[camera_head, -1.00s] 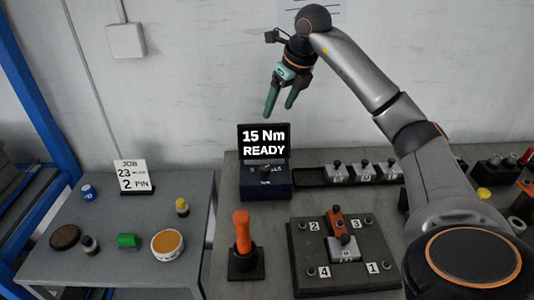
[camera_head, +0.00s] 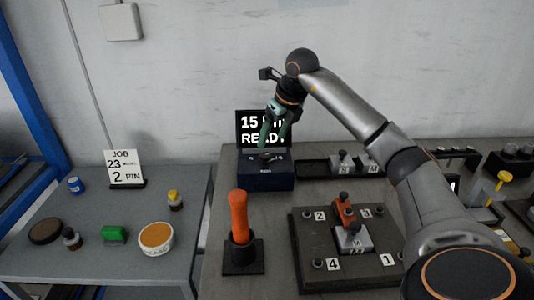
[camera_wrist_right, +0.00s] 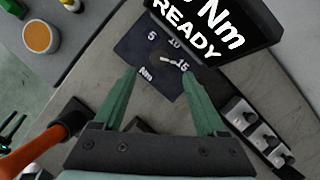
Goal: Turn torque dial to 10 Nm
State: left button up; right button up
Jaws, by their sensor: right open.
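The torque controller is a dark blue box (camera_head: 265,178) with a black screen (camera_head: 250,121) at its back. The screen reads 15 Nm READY, partly covered by my gripper in the head view. In the right wrist view, the dial (camera_wrist_right: 168,61) sits on the box top among marks 5, 10 and 15, and its pale pointer faces the 15. My right gripper (camera_head: 273,143) is open, its green fingers pointing down over the box. In the right wrist view, its fingertips (camera_wrist_right: 160,73) appear on either side of the dial; contact cannot be told. My left gripper is not in view.
An orange-handled tool (camera_head: 239,218) stands in a black holder in front of the box. A dark fixture plate (camera_head: 308,252) with numbered corners lies to its right. A black tray of small parts (camera_head: 314,170) is right of the box. A job sign (camera_head: 125,168) stands on the left table.

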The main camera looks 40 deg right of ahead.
aim_at(265, 155)
jog(key=x, duration=0.6)
jog(key=shift+w+f, duration=0.2)
jog(key=shift+f, duration=0.1)
grip_shut()
